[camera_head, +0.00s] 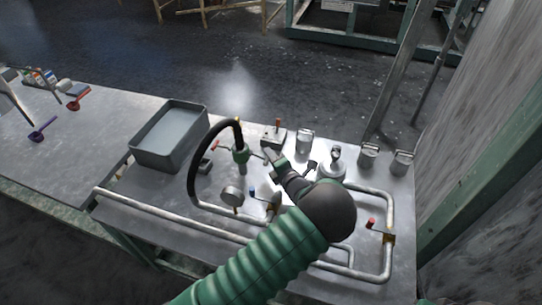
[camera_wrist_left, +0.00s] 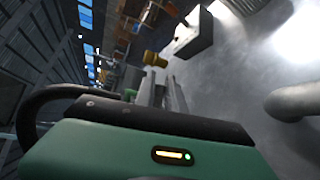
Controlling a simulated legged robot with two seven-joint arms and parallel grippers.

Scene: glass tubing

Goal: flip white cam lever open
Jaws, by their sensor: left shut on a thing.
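The green hose coupling (camera_head: 241,154) stands upright at the end of the black hose (camera_head: 190,172), in the middle of the bench. A red-tipped lever (camera_head: 215,146) sticks out from its left side. My left gripper (camera_head: 269,155) is just right of the coupling, shut on what looks like the white cam lever at the coupling's right side. The lever is mostly hidden by the fingers, so its angle cannot be told. In the left wrist view the two grey fingers (camera_wrist_left: 163,92) point ahead, close together. My right gripper is in neither view.
A grey box with an orange-tipped switch (camera_head: 273,137) stands just behind the gripper. A round gauge (camera_head: 232,195) and blue-tipped valve (camera_head: 252,191) are in front. Metal cups (camera_head: 304,141) stand to the right. A grey tray (camera_head: 170,136) is at left; pipes (camera_head: 160,218) line the front.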

